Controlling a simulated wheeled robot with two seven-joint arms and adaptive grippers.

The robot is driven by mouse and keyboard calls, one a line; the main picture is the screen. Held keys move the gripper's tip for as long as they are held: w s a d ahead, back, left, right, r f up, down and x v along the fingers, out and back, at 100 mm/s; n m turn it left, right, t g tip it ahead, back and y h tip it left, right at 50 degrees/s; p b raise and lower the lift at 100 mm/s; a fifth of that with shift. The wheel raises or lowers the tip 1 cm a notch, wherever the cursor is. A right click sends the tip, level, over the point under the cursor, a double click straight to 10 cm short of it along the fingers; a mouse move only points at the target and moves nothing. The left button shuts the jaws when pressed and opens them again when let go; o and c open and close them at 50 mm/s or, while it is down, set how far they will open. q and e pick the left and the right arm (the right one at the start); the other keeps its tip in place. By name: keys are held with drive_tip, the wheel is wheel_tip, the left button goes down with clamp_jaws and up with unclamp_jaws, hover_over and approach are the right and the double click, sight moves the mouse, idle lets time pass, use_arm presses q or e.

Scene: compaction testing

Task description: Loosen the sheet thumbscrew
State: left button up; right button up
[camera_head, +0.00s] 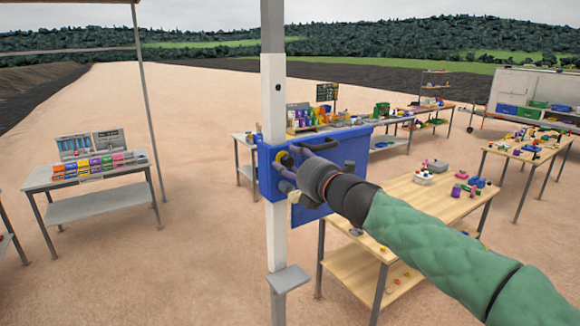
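A blue panel (350,147) is fixed to a white upright post (274,105) in the middle of the head view. The fingers and hand partly cover the knob and the panel. I cannot tell whether the fingers grip the knob or only stand around it. My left gripper is not in view.
A wooden table (415,192) with small coloured parts stands close behind my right arm. A grey table (110,168) with coloured bins stands at the left. More tables and a white trailer (535,92) stand behind at the right.

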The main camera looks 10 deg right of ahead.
drive_tip(key=shift+s, duration=0.1)
drive_tip(key=v, duration=0.6)
idle(0.4)
